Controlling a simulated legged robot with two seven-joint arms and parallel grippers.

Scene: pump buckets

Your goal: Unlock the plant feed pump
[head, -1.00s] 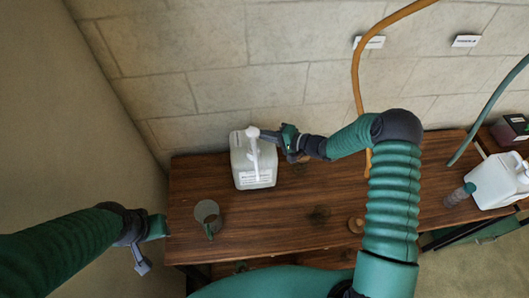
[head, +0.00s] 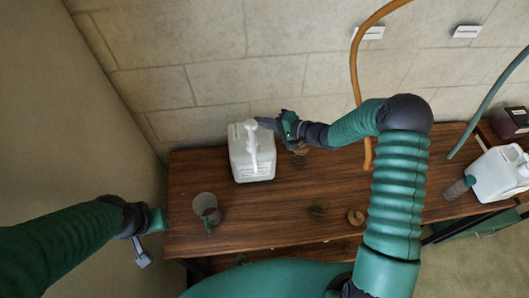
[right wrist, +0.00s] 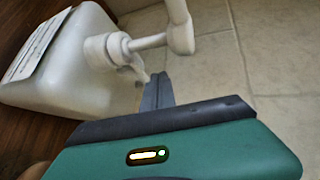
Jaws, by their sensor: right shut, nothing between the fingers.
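A white jug (head: 253,166) with a white pump head (head: 251,128) stands upright on the wooden table near the wall. My right gripper (head: 268,123) is shut and empty, its tip close beside the pump head on the right. In the right wrist view the shut fingers (right wrist: 157,90) are next to the pump's collar and spout (right wrist: 180,25), with the jug (right wrist: 60,65) behind; I cannot tell if they touch it. My left gripper (head: 143,255) is low at the left, off the table's left end; its finger gap is not clear.
A clear cup (head: 206,207) stands on the wooden table (head: 290,215) near the left front. An orange hose (head: 357,80) and a green hose (head: 490,95) hang from the wall.

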